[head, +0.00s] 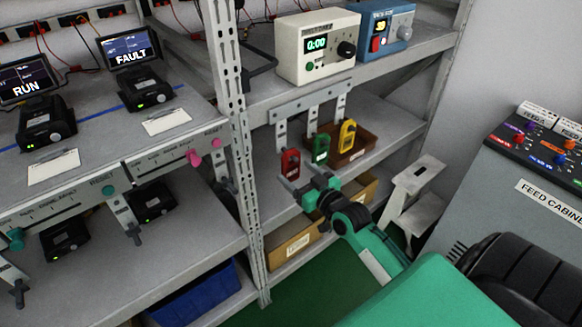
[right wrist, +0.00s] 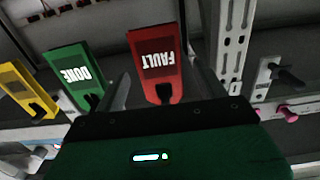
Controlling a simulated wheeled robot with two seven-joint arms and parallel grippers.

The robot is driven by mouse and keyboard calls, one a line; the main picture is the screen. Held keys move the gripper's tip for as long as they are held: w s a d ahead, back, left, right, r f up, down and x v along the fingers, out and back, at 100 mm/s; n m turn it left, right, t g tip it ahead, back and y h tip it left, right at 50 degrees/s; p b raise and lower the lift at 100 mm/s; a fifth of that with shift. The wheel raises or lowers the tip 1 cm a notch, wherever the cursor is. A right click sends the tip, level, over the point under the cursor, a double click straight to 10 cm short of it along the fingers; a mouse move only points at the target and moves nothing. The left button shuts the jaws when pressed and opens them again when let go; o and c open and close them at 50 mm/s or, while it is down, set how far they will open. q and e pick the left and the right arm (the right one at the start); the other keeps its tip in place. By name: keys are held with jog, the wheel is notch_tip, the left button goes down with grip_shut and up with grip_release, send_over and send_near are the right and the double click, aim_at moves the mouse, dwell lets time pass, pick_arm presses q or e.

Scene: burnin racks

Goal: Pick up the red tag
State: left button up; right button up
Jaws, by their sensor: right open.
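The red tag (head: 290,164) hangs at the left of a row of three tags under a metal bracket on the right-hand rack. In the right wrist view the red tag (right wrist: 158,52) reads "FAULT" and hangs by a dark hook or clip. My right gripper (head: 303,180) is open just in front of and slightly below the red tag. In the right wrist view its two fingers stand on either side of the tag's lower part; I cannot tell whether they touch it. My left gripper is not in view.
The green tag (head: 321,149), marked "DONE", hangs close beside the red one, with the yellow tag (head: 347,136) beyond it. A perforated rack post (head: 236,120) stands to the left. Cardboard bins (head: 295,243) sit below. A feed cabinet (head: 510,215) stands at right.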

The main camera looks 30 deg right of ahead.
aim_at(292, 166)
jog(key=w, duration=0.2)
jog(key=w+r+p, duration=0.1)
jog(key=w, duration=0.1)
jog(key=shift+a, duration=0.2)
jog(key=shift+w, duration=0.45)
jog(key=c, duration=1)
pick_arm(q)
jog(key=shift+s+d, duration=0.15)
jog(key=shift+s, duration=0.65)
pick_arm(e)
jog(key=shift+c, duration=0.2)
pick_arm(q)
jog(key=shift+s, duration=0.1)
